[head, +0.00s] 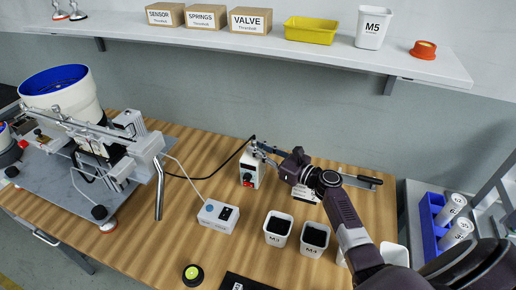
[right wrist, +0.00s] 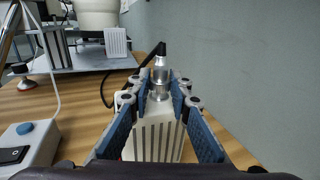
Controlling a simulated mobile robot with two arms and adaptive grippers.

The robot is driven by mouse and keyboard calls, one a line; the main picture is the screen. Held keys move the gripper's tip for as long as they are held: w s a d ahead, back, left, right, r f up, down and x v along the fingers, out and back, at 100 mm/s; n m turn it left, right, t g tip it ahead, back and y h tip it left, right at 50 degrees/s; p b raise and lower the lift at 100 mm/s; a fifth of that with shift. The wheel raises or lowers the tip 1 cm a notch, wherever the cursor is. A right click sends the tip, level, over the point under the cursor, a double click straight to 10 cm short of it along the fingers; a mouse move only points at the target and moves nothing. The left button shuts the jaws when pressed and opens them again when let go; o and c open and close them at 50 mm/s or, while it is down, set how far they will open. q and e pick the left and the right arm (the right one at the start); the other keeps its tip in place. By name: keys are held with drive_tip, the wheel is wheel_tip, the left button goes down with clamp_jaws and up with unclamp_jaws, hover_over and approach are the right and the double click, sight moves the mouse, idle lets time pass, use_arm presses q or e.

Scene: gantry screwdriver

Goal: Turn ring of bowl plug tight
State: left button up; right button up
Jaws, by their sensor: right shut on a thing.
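The bowl plug (right wrist: 161,66) is a silver metal connector standing upright on top of a white ribbed control box (right wrist: 152,143). A black cable leaves its top. In the head view my right gripper (head: 263,151) reaches in from the right above the box, and the plug is too small to make out well. My left gripper is not in view.
The bowl feeder (head: 64,95) with a blue-lined bowl stands at left. A small switch box (head: 217,215) is in front of the control box. White screw bins (head: 278,229) stand near the front middle. The wall is close behind the plug. A shelf (head: 250,43) runs above.

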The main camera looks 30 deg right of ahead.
clamp_jaws()
drive_tip(key=shift+a+r+m+t+h+p, duration=0.2)
drive_tip(key=shift+m+t+h+p, duration=0.2)
drive_tip(key=shift+m+h+p, duration=0.45)
drive_tip(key=m+h, duration=0.1)
drive_tip(key=h+p, duration=0.1)
drive_tip(key=h, duration=0.1)
drive_tip(key=shift+s+a+f+m+t+h, duration=0.1)
drive_tip(key=shift+a+m+t+h, duration=0.05)
drive_tip(key=shift+m+t+h, duration=0.15)
drive_tip(key=shift+a+f+m+h+b, duration=0.1)
drive_tip(key=shift+m+h+b, duration=0.3)
drive_tip(key=shift+m+h, duration=1.4)
drive_tip(key=shift+n+h, duration=0.25)
drive_tip(key=shift+h, duration=0.2)
drive_tip(key=o, duration=1)
unclamp_jaws()
